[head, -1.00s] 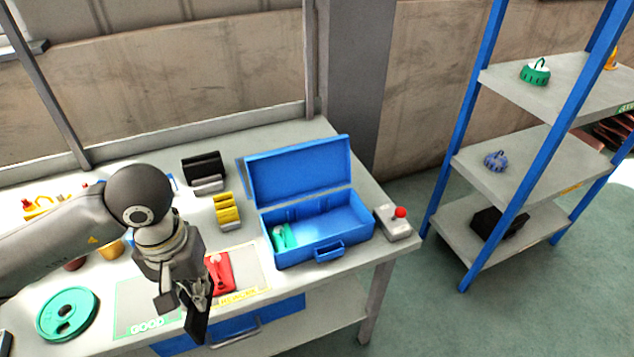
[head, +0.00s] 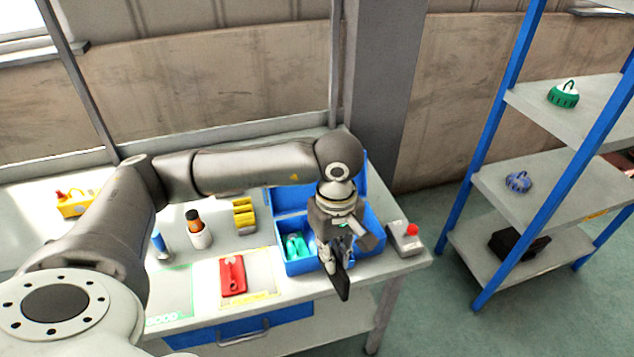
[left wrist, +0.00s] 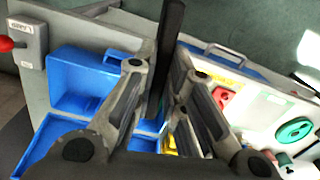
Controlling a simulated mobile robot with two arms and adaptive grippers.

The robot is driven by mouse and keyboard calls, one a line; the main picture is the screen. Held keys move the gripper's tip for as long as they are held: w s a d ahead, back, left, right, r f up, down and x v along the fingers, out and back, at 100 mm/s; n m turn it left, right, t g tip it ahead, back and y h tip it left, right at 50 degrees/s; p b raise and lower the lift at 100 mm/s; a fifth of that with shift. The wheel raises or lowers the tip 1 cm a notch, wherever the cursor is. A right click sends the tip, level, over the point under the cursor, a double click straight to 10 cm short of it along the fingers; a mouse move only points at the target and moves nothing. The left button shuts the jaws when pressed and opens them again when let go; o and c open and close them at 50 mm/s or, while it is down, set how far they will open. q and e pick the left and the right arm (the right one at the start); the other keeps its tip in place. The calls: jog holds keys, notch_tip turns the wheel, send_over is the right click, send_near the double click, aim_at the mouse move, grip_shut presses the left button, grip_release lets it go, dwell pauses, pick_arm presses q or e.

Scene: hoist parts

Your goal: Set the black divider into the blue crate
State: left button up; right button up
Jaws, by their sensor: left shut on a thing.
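My left gripper (head: 330,258) is shut on the black divider (head: 341,283), a thin dark plate held upright and slightly tilted. In the left wrist view the divider (left wrist: 171,45) stands between the two fingers (left wrist: 161,68). The blue crate (head: 301,266) sits open on the bench, its lid raised at the back and partly hidden by my left arm. The gripper is over the crate's right front part, and the divider's lower end shows in front of the crate's front wall. The crate (left wrist: 75,88) is left of the divider in the left wrist view. My right gripper is not in view.
A teal part (head: 297,245) lies in the crate's left side. A grey box with a red button (head: 405,238) stands right of the crate. A red part (head: 232,275), a yellow rack (head: 244,215) and bottles (head: 198,230) are on the left. A blue shelf unit stands right.

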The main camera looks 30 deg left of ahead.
pick_arm(q)
jog(key=w+a+r+n+p, duration=0.1)
jog(key=w+a+n+p, duration=0.4)
jog(key=n, duration=1.2)
jog(key=w+a+r+n+p, duration=0.1)
jog(key=w+a+n+p, duration=0.5)
jog(key=n, duration=1.1)
jog(key=f+b, duration=0.2)
jog(key=b, duration=0.1)
jog(key=a+f+b, duration=0.1)
jog(key=f+b, duration=0.1)
jog(key=shift+s+f, duration=0.1)
jog(key=shift+s, duration=0.15)
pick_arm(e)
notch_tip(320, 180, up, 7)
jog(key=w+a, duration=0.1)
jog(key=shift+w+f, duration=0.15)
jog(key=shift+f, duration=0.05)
pick_arm(q)
jog(key=shift+f, duration=0.1)
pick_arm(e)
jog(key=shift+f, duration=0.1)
